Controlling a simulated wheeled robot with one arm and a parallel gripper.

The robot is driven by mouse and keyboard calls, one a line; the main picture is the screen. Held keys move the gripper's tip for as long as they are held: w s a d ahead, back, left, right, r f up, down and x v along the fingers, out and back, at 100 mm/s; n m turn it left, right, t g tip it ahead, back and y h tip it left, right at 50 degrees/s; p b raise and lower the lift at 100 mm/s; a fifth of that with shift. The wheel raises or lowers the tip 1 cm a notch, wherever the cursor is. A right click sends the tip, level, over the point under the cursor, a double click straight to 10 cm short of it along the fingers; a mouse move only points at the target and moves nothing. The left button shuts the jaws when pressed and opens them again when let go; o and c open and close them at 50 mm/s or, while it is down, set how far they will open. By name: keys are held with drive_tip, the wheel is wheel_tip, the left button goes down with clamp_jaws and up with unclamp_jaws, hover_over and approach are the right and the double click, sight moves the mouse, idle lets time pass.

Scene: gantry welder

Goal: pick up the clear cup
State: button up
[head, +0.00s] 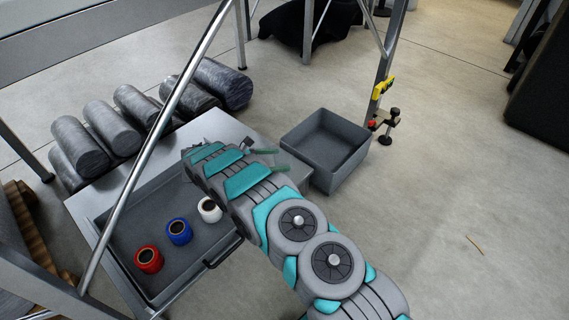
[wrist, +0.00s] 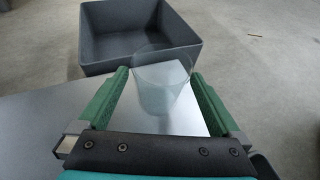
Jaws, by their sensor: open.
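The clear cup (wrist: 163,82) is see-through and faint. In the wrist view it stands upright on the grey table top, between the green fingers of my gripper (wrist: 160,76). The fingers are open, one on each side of the cup, with a gap that looks wider on the left finger's side near the base. I cannot tell whether either finger touches it. In the head view my gripper (head: 281,159) is over the table's far right corner, and I cannot make out the cup there.
A grey open bin (head: 325,150) is just beyond the table edge; it also shows in the wrist view (wrist: 140,60). A dark tray (head: 165,215) holds a red (head: 149,260), a blue (head: 179,232) and a white cup-like item (head: 210,210). A metal frame bar (head: 160,125) crosses in front.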

drive_tip(key=x, duration=0.6)
drive_tip(key=shift+a, duration=0.1)
drive_tip(key=c, duration=1.1)
drive_tip(key=shift+c, duration=0.2)
drive_tip(key=shift+r, duration=0.15)
